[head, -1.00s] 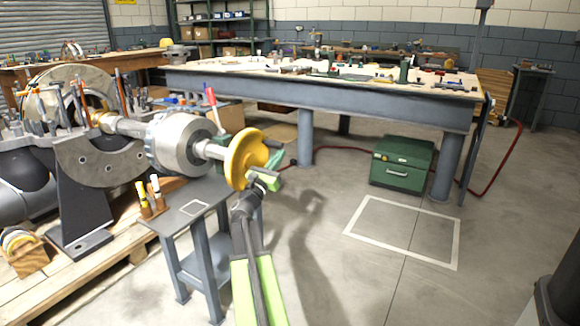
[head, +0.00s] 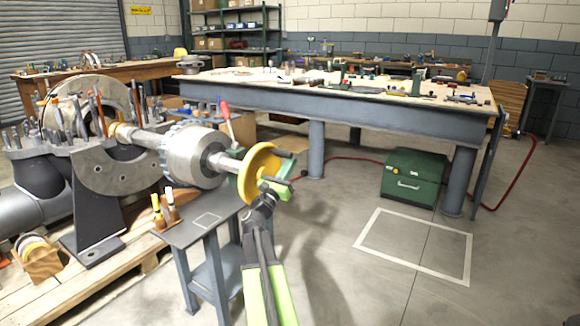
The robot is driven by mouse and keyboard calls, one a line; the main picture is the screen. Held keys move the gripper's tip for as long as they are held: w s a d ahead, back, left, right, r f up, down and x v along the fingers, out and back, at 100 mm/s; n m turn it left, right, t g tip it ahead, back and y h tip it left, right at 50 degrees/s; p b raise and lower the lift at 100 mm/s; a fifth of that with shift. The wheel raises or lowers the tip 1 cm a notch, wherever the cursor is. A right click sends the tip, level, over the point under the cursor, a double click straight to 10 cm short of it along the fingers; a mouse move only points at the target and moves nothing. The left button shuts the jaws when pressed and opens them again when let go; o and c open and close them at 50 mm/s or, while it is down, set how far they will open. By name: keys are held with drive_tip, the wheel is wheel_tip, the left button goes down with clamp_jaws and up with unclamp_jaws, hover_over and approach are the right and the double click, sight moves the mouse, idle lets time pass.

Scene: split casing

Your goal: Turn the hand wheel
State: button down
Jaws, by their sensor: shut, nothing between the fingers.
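The yellow hand wheel (head: 254,172) is on the right end of a horizontal shaft that runs out of the split casing (head: 110,175). A dark handle shows at the wheel's upper right edge. My gripper (head: 274,188) is at the wheel's lower right side in the head view. Its green and dark fingers overlap the rim in the picture, and it is shut with nothing in it. I cannot tell whether it touches the wheel. My green arm comes up from the bottom.
A small grey stand (head: 190,232) is below the shaft. A long workbench (head: 350,105) with tools stands behind, with a green toolbox (head: 411,178) beneath its right end. The floor at the right, with a white marked square (head: 372,252), is clear.

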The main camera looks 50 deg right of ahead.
drive_tip(key=shift+a+r, duration=0.15)
drive_tip(key=shift+r, duration=0.05)
drive_tip(key=shift+a+r+p, duration=0.25)
drive_tip(key=shift+p, duration=0.15)
drive_tip(key=shift+a, duration=0.1)
idle(1.2)
